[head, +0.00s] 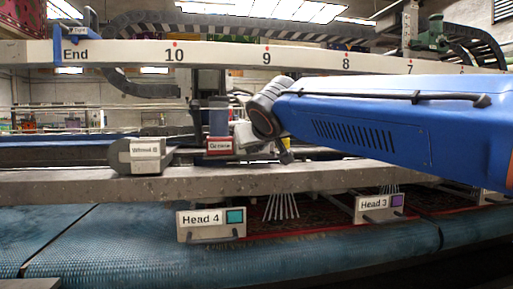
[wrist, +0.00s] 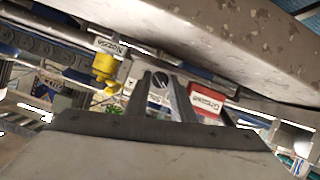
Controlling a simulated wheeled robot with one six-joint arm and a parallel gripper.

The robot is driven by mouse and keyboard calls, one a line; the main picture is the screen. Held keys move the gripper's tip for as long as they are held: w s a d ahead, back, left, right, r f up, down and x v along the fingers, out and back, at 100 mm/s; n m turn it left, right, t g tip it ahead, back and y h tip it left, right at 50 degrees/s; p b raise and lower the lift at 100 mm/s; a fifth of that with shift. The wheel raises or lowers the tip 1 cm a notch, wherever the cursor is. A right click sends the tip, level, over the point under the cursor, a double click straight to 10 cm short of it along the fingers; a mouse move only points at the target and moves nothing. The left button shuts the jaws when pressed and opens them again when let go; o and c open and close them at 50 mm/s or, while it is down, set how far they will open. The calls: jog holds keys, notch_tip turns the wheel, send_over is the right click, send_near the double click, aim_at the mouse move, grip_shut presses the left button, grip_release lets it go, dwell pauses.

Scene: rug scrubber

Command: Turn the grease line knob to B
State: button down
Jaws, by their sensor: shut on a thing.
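The grease line knob (wrist: 157,83) is a small dark round piece between the fingertips of my gripper (wrist: 160,90) in the wrist view. The two grey fingers are shut on it from either side. Its pointer and any letters around it are too small to read. A red label (wrist: 206,103), which seems to read "Grease", is just right of the fingers. The red label also shows in the head view (head: 220,146), left of my grey wrist joint. In the head view the knob is not clear and the fingers are largely hidden.
A pale beam marked "End" and numbers (head: 210,54) runs across above. A grey rail (head: 100,188) crosses below it. Labelled boxes Wheel B (head: 146,156), Head 4 (head: 211,223) and Head 3 (head: 379,206) stand nearby. A yellow fitting (wrist: 105,67) is left of my fingers.

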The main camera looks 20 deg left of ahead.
jog(key=shift+s+a+n+h, duration=0.1)
jog(key=shift+n+h, duration=0.3)
jog(key=shift+n, duration=0.1)
dwell(0.3)
jog(key=c, duration=1.5)
grip_release()
jog(key=shift+c, duration=0.2)
jog(key=v, duration=1.7)
jog(key=shift+s+f, duration=0.3)
jog(key=shift+s, duration=0.05)
